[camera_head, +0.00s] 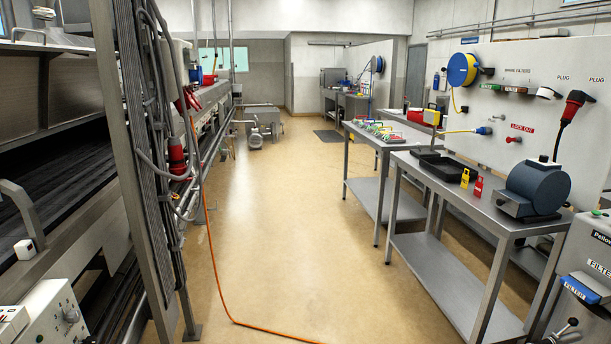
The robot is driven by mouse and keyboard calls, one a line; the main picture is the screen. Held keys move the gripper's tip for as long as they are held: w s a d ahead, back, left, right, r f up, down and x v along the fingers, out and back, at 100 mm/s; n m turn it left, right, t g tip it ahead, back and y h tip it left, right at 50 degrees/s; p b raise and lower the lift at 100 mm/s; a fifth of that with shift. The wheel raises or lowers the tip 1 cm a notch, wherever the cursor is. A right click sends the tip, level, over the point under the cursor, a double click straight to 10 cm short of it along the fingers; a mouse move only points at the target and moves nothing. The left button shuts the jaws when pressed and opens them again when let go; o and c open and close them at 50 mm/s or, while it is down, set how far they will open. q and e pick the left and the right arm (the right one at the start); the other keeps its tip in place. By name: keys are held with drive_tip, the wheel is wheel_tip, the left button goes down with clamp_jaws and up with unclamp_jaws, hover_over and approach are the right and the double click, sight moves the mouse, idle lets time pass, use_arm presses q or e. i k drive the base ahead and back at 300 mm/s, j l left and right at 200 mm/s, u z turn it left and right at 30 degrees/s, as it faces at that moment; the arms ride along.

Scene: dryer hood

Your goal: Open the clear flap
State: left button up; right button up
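I cannot make out a clear flap for certain in the head view. The long machine (50,190) at the left has an open dark slot and a metal cover (40,85) above it. A bent metal handle (22,212) with a white block at its foot stands on the machine's near side. A white control box (50,315) with a knob sits at the lower left corner. Neither of my grippers shows in this view.
A steel table (450,200) with a blue-grey motor (537,187) and black tray (445,168) stands at the right. A grey filter unit (585,275) is at the lower right. An orange cable (225,290) crosses the otherwise clear middle floor. A metal post (125,150) rises at the left.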

sight(193, 55)
drive_tip(key=i+u, duration=0.3)
drive_tip(key=i+l+u, duration=0.65)
drive_tip(key=i, duration=0.2)
drive_tip(key=i+l, duration=0.25)
drive_tip(key=i, duration=0.2)
drive_tip(key=i+l+z, duration=0.15)
drive_tip(key=i, duration=0.35)
drive_tip(key=l, duration=0.1)
